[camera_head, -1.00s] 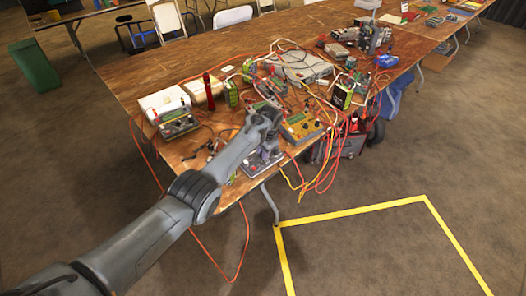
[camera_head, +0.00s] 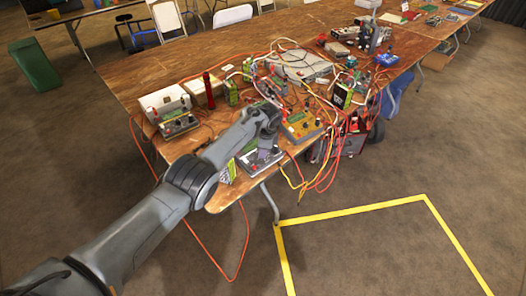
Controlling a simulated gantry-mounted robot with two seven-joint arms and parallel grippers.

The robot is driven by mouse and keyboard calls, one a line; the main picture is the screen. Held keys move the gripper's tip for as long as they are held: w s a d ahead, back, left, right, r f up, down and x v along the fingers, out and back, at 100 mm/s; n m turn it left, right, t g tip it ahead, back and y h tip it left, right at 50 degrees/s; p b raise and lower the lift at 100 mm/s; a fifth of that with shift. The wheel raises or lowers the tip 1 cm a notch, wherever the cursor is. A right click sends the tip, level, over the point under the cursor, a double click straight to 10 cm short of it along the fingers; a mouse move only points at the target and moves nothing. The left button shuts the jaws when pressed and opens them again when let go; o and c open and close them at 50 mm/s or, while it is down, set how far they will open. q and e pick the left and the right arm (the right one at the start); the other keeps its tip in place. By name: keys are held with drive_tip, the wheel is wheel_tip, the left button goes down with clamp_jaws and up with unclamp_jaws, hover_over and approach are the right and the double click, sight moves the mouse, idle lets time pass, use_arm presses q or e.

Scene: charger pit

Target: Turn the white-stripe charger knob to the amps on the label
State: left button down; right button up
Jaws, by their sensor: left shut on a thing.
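My left gripper (camera_head: 264,145) points down at the front edge of the table, over a grey charger (camera_head: 262,160) with a pale front panel. It is shut on that charger's knob, as far as I can make out. The knob is mostly hidden by the gripper, and its stripe and the label are too small to read. A yellow charger (camera_head: 300,126) sits just right of the gripper. Another grey charger (camera_head: 179,125) stands to the left. My right gripper is not in view.
The wooden table (camera_head: 140,72) is crowded with cables, small green battery packs and a red cylinder (camera_head: 209,91). Orange and yellow cables hang over its front edge. A yellow floor outline (camera_head: 350,211) lies on open floor at the front right.

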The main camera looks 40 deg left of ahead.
use_arm(q)
drive_tip(key=shift+f+m+b, duration=0.1)
drive_tip(key=shift+m+b, duration=0.45)
drive_tip(key=shift+m, duration=1.15)
drive_tip(key=c, duration=1)
unclamp_jaws()
drive_tip(key=shift+r, duration=0.2)
drive_tip(key=shift+r, duration=0.3)
drive_tip(key=shift+s+d+r+p, duration=0.1)
drive_tip(key=shift+d+r+p, duration=0.2)
drive_tip(key=shift+r+p, duration=1)
drive_tip(key=shift+s+d+r+p, duration=0.1)
drive_tip(key=shift+d+r+p, duration=0.4)
drive_tip(key=shift+r, duration=1.45)
drive_tip(key=shift+d+r+p, duration=0.15)
drive_tip(key=shift+r+p, duration=0.95)
drive_tip(key=shift+r, duration=0.55)
